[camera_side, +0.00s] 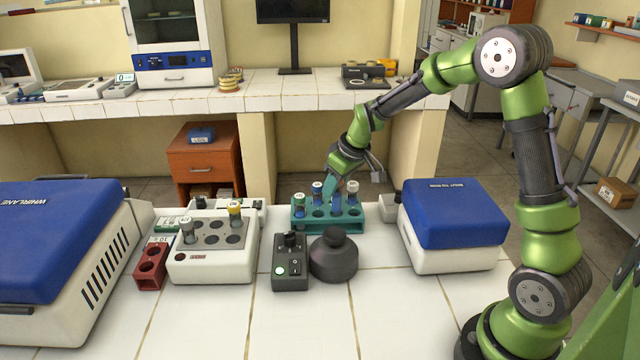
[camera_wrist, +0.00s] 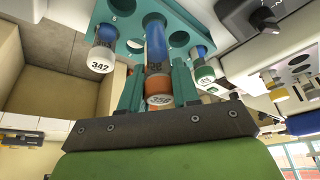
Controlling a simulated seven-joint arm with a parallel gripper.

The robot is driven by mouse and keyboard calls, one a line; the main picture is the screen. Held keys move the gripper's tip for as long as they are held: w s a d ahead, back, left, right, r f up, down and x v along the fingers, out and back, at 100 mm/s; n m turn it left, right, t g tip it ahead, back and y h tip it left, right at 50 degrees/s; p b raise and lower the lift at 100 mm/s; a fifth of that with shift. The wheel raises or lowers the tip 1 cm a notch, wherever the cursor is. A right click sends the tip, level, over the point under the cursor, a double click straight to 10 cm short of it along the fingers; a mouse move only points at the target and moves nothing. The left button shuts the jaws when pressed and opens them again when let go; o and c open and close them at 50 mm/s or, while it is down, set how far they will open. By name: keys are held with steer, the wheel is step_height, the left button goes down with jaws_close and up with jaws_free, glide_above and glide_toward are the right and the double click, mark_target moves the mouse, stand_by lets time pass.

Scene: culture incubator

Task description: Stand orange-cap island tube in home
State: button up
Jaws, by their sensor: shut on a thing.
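My gripper (camera_wrist: 158,88) is shut on the orange-cap tube (camera_wrist: 157,82), with one teal finger on each side of its cap. The tube's blue body points at a hole of the teal rack (camera_wrist: 120,12); I cannot tell whether its bottom is seated. In the side view my gripper (camera_side: 332,186) is over the middle of the teal rack (camera_side: 330,228), and the orange cap is hidden or too small to make out. A white-cap tube (camera_wrist: 100,60) and a green-cap tube (camera_wrist: 204,73) stand in the rack on either side of the held tube.
Left of the rack is a white block (camera_side: 212,268) with a grey holed top, holding a green-cap and a yellow-cap tube (camera_side: 235,212). A red rack (camera_side: 150,266), a control box (camera_side: 290,265), a dark round vessel (camera_side: 334,258) and a blue-lidded machine (camera_side: 453,215) stand close by.

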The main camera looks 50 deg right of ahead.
mark_target(335, 199)
steer(key=shift+f, duration=0.6)
steer(key=shift+f, duration=0.1)
steer(key=shift+f, duration=1.6)
steer(key=o, duration=1.4)
steer(key=shift+r, duration=3.75)
